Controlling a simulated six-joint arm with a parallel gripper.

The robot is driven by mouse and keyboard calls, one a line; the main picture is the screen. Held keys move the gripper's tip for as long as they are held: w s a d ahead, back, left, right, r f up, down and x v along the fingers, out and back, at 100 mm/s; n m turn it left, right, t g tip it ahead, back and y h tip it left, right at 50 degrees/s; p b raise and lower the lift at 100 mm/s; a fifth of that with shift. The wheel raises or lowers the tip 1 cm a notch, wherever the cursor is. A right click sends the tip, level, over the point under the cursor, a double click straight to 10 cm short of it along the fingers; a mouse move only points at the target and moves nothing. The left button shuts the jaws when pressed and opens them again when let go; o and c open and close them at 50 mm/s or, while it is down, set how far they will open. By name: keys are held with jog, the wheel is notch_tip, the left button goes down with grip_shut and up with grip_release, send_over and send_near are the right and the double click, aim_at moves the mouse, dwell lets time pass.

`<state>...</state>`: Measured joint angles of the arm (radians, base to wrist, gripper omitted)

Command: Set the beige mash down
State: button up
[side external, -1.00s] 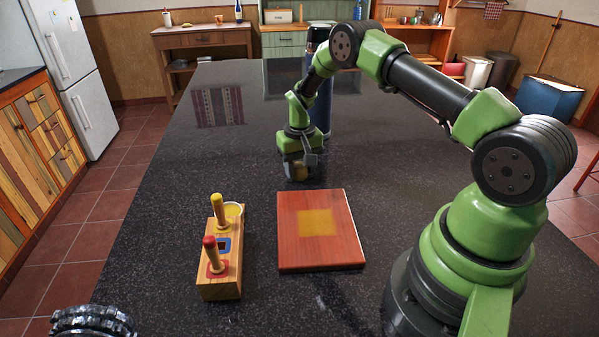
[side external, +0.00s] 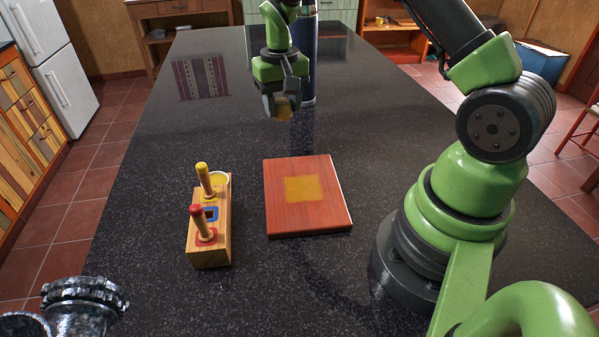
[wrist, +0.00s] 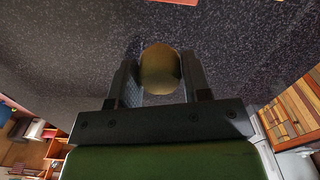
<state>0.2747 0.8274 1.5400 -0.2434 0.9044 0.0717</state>
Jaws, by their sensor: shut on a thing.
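The task's beige mash seems to be the tan, rounded piece (wrist: 160,70) between my fingers in the wrist view. It also shows as a small yellowish-brown lump (side external: 285,107) at my gripper's tips in the side view. My gripper (side external: 282,108) is shut on it and points down, above the dark speckled table (side external: 370,110). In the wrist view the fingers (wrist: 160,82) touch it on both sides. It appears held clear of the table, behind the red-brown board (side external: 330,222) with a yellow square (side external: 306,188).
A dark blue cylinder (side external: 308,60) stands close behind my gripper. A striped mat (side external: 201,76) lies at the back left. The table's left middle is clear.

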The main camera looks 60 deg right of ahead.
jog(key=s+a+r+m, duration=0.1)
jog(key=s+a, duration=0.7)
jog(key=s, duration=0.1)
send_over(303, 188)
notch_tip(303, 188, down, 4)
jog(key=shift+f, duration=2.85)
jog(key=shift+f, duration=0.1)
jog(key=o, duration=0.7)
jog(key=shift+o, duration=0.2)
